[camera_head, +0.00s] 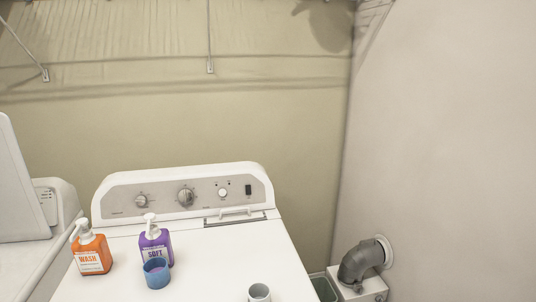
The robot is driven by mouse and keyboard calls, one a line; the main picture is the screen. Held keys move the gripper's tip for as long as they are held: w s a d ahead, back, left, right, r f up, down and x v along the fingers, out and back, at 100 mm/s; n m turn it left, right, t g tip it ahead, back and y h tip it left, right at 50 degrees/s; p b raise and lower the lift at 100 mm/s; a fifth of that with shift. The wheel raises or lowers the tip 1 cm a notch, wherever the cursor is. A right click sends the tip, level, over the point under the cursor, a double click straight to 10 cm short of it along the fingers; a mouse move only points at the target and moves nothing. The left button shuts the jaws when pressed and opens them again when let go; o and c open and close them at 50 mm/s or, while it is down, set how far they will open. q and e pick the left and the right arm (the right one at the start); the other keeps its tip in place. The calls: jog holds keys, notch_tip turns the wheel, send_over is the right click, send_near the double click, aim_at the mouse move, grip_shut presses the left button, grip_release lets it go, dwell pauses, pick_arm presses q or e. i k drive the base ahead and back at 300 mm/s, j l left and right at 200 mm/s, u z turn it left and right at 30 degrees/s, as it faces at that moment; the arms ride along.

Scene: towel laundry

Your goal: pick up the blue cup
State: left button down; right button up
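The blue cup (157,274) stands upright on the white top of the washing machine (225,265). It is open at the top and sits right in front of the purple SOFT bottle (155,243), covering part of its lower label. Neither of my grippers shows in the head view.
An orange WASH bottle (91,250) with a white pump stands left of the cup. A small grey-white cup-like object (259,293) is at the bottom edge, right of the cup. The machine's control panel (186,196) rises behind. The top's right side is largely clear. A grey duct elbow (362,262) is at right.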

aim_at(156, 274)
jog(key=u, duration=0.55)
jog(key=i+j+u, duration=0.2)
jog(key=j+u, duration=0.25)
jog(key=i+j+u, duration=0.2)
jog(key=u, duration=0.3)
jog(key=i+j+u, duration=0.15)
jog(key=i+u, duration=0.3)
jog(key=i+j, duration=0.15)
jog(key=k+j+z, duration=0.1)
jog(key=z, duration=1.9)
